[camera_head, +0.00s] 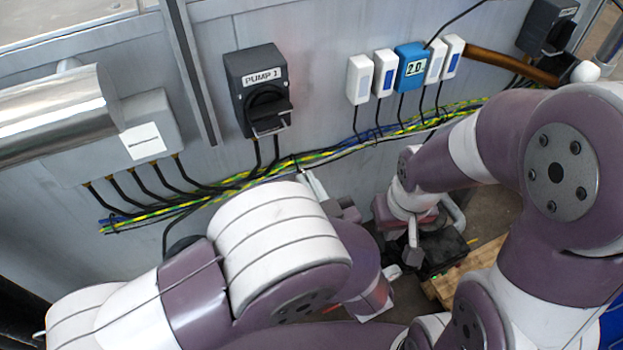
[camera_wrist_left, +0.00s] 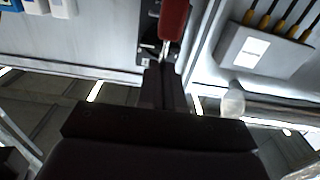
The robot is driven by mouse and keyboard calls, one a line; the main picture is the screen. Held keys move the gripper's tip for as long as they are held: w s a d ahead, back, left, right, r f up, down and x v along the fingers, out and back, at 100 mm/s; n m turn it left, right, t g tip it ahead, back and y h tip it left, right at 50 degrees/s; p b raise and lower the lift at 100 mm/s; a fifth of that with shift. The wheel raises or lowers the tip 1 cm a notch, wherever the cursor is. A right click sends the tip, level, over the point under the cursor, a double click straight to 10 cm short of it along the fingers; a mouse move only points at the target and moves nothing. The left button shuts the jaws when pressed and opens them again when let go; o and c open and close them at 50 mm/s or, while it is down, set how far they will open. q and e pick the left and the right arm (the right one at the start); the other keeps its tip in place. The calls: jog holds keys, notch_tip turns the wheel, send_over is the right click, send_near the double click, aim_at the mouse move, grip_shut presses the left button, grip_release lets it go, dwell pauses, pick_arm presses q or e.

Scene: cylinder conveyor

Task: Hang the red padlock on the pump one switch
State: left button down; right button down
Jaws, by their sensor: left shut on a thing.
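The red padlock (camera_wrist_left: 174,20) shows at the top of the left wrist view, with its bright metal shackle (camera_wrist_left: 166,48) at the fingertips. My left gripper (camera_wrist_left: 163,72) is shut on the padlock at the shackle end. The pump one switch (camera_head: 263,90) is a dark box with a black handle and a metal hasp, on the grey wall. It also shows partly behind the padlock in the left wrist view (camera_wrist_left: 147,28). A gap between padlock and switch cannot be judged. In the head view my left arm hides the padlock. My right gripper (camera_head: 412,235) hangs low at centre right; its fingers are unclear.
A grey junction box (camera_head: 150,135) with black cables is left of the switch. White modules (camera_head: 359,80) and a blue display (camera_head: 411,66) are to its right. A cable bundle (camera_head: 340,152) runs below. A wooden pallet (camera_head: 465,272) lies on the floor. Another dark switch (camera_head: 548,25) is far right.

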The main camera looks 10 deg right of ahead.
pick_arm(q)
jog(key=x, duration=1)
jog(key=shift+w, duration=0.4)
pick_arm(e)
jog(key=shift+w, duration=0.4)
pick_arm(q)
jog(key=shift+f, duration=0.1)
jog(key=shift+x, duration=2.05)
pick_arm(e)
jog(key=shift+f, duration=0.3)
pick_arm(q)
jog(key=shift+f+b, duration=0.1)
jog(key=shift+b, duration=0.25)
